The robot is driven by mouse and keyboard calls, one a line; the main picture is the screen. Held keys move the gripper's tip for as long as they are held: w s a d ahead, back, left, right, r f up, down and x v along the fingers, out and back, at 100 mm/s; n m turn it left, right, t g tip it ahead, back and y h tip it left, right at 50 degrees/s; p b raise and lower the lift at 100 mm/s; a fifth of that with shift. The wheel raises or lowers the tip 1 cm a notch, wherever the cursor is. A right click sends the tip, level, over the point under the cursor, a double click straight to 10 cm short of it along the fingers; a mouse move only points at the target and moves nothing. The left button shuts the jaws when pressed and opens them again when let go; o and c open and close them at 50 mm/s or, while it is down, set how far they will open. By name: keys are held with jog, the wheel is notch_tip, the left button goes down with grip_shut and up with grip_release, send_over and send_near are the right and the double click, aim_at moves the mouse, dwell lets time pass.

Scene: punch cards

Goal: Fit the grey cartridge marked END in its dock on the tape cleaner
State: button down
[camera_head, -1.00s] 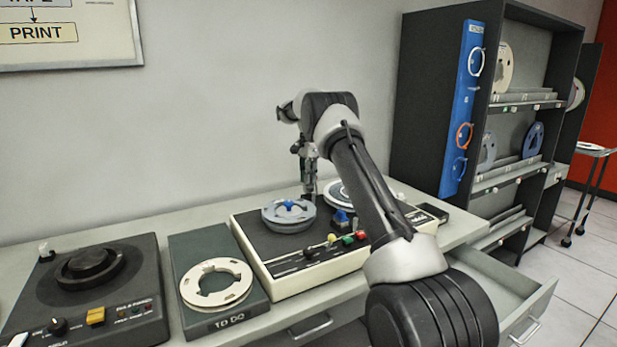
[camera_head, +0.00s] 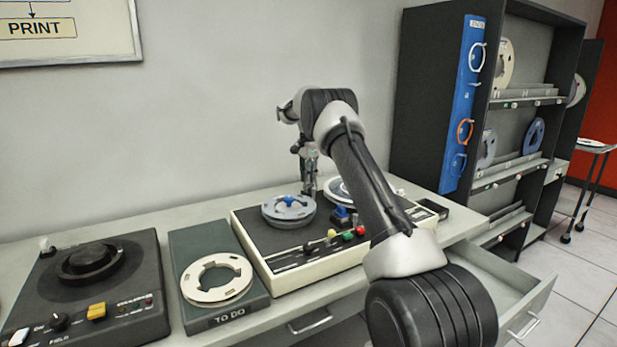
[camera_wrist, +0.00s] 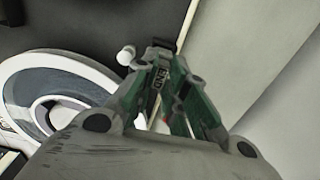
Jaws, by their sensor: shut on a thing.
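The tape cleaner (camera_head: 290,268) is the cream-edged machine with a black top on the bench. My gripper (camera_head: 309,188) reaches down over its back part, between and behind the two reels. In the wrist view my gripper (camera_wrist: 165,62) has green-padded fingers shut on the grey cartridge marked END (camera_wrist: 159,77). The cartridge cannot be made out in the head view. The dock is not clearly visible, so I cannot tell whether the cartridge touches it.
A grey-blue reel (camera_head: 288,211) sits on the cleaner's left. A white-rimmed reel (camera_head: 338,190) is partly behind my arm and also shows in the wrist view (camera_wrist: 70,65). Coloured knobs line the front. A TO DO tray (camera_head: 258,297) stands left. The wall is close behind.

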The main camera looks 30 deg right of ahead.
jog(key=shift+f, duration=0.75)
jog(key=c, duration=1.4)
grip_release()
jog(key=shift+c, duration=0.8)
jog(key=shift+r, duration=4)
